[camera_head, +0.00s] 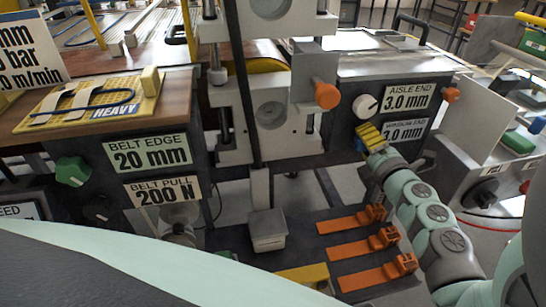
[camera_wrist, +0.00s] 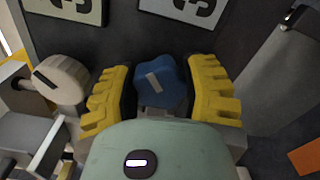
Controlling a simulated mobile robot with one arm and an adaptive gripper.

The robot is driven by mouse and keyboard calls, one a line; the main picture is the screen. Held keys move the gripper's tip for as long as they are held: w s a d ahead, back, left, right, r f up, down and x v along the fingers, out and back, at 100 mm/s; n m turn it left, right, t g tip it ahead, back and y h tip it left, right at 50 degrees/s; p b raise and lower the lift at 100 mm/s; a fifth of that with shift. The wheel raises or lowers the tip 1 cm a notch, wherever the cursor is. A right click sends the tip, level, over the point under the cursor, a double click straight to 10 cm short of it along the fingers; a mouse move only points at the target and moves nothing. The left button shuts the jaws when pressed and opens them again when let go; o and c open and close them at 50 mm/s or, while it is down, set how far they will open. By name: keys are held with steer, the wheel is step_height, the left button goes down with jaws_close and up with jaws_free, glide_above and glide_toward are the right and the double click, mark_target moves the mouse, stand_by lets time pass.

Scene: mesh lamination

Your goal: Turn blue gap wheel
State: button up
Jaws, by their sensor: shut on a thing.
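The blue gap wheel (camera_wrist: 161,72) is a lobed knob with a pale mark on its face, on the dark panel in the wrist view. My gripper (camera_wrist: 164,88) is shut on it, with one yellow ridged finger on its left and one on its right.
A white knob (camera_head: 365,106) is just above my gripper; it also shows left of the fingers in the wrist view (camera_wrist: 62,78). Orange knobs (camera_head: 327,94) are nearby. Orange clamps (camera_head: 362,248) lie below. A grey side plate (camera_head: 455,122) stands to the right.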

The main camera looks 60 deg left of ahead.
stand_by(0.5)
steer(key=o, duration=1.2)
steer(key=v, duration=1.2)
